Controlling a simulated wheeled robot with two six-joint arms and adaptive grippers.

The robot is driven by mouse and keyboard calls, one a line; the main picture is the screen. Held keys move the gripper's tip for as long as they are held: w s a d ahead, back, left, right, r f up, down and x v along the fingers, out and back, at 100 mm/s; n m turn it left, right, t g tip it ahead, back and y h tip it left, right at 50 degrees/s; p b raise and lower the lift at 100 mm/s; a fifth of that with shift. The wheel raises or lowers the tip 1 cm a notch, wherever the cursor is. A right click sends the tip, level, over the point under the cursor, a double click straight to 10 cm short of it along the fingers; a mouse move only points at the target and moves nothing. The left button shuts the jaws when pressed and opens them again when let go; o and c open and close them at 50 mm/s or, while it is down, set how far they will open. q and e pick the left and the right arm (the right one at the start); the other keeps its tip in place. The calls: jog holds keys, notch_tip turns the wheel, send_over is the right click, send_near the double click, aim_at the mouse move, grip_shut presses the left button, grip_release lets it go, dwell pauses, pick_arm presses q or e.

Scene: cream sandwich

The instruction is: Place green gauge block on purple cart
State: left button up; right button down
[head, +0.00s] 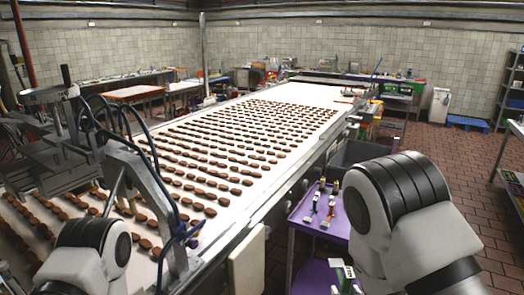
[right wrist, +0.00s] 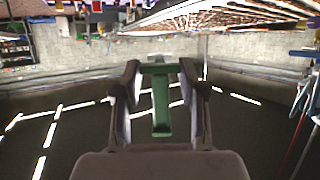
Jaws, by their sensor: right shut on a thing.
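The green gauge block (right wrist: 161,105) is held between the two fingers of my right gripper (right wrist: 160,80) in the right wrist view. It has a wider top and a narrow body. In the head view a small green part (head: 349,271) shows beside my right arm, low in the picture. My right gripper is mostly hidden there by the arm. The purple cart (head: 337,222) stands beside the conveyor, left of my right arm, which covers part of it. My left arm shows at the lower left, but its gripper is out of view.
Small tools (head: 329,210) lie on the cart's upper shelf, with some bare purple surface around them. A lower purple shelf (head: 312,277) shows beneath. The long conveyor (head: 255,110) carries rows of brown biscuits. A grey bin (head: 352,153) stands behind the cart. Brick floor is open at the right.

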notch_tip(320, 180, down, 15)
jog(key=b, duration=1.4)
jog(key=shift+w+a, duration=0.15)
